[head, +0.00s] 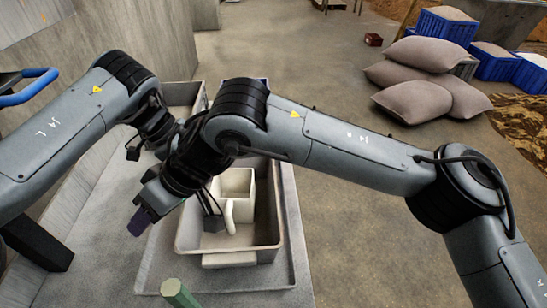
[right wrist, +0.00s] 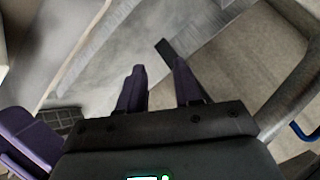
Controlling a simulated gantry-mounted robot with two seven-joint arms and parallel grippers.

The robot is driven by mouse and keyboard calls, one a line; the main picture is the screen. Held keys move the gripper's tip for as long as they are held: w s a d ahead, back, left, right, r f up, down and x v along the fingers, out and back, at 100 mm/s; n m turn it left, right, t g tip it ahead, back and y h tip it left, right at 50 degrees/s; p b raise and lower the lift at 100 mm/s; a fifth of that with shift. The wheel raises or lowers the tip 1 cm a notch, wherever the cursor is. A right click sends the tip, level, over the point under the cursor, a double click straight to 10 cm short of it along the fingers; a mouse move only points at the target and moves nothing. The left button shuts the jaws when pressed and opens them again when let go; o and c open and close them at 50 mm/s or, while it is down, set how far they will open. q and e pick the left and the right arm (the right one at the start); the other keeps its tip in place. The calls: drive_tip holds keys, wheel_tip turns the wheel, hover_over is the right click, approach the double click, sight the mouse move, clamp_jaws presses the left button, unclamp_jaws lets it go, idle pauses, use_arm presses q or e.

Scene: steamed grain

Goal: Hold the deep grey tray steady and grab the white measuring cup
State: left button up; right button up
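The white measuring cup (head: 238,184) stands inside the deep grey tray (head: 276,243), in the head view, its handle toward the front. My right gripper (head: 142,220) reaches across to the left of the tray, pointing down and left, apart from the cup. In the right wrist view its two purple fingers (right wrist: 158,85) stand apart with nothing between them. My left arm passes behind the right wrist. Dark parts beside the cup's left side may belong to my left gripper, but the right arm hides most of it. Whether it touches cup or tray is unclear.
The tray sits on a grey surface (head: 165,265) with a raised rim. A green cylinder (head: 178,293) stands at the front. A blue bar (head: 30,95) is at the far left. Grey sacks (head: 425,75) and blue crates (head: 445,25) lie far back right.

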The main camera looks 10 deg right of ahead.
sight(273, 187)
drive_tip(key=w+d+f+m+h, duration=0.1)
drive_tip(key=w+d+m, duration=0.1)
drive_tip(key=w+d, duration=0.1)
drive_tip(key=w+d+f+m+h, duration=0.2)
drive_tip(key=w+d, duration=0.1)
drive_tip(key=d, duration=0.3)
drive_tip(key=w+d+f+m+h, duration=0.1)
drive_tip(key=w+d+m+h, duration=0.1)
drive_tip(key=w+d, duration=0.1)
drive_tip(key=shift+d+f+t, duration=0.35)
drive_tip(key=shift+d+t, duration=0.05)
drive_tip(key=shift+d, duration=0.45)
drive_tip(key=w+d+m, duration=0.1)
drive_tip(key=d+m, duration=0.1)
drive_tip(key=d, duration=0.2)
drive_tip(key=w+d+m+h, duration=0.1)
drive_tip(key=w+d+m, duration=0.1)
drive_tip(key=d, duration=0.2)
drive_tip(key=w+d+m+h, duration=0.1)
drive_tip(key=d+m, duration=0.1)
drive_tip(key=d, duration=0.2)
drive_tip(key=shift+w+d, duration=0.2)
drive_tip(key=shift+d, duration=0.05)
drive_tip(key=f, duration=0.6)
drive_tip(key=a+f, duration=0.1)
drive_tip(key=f, duration=0.3)
clamp_jaws()
drive_tip(key=shift+a+r, duration=0.1)
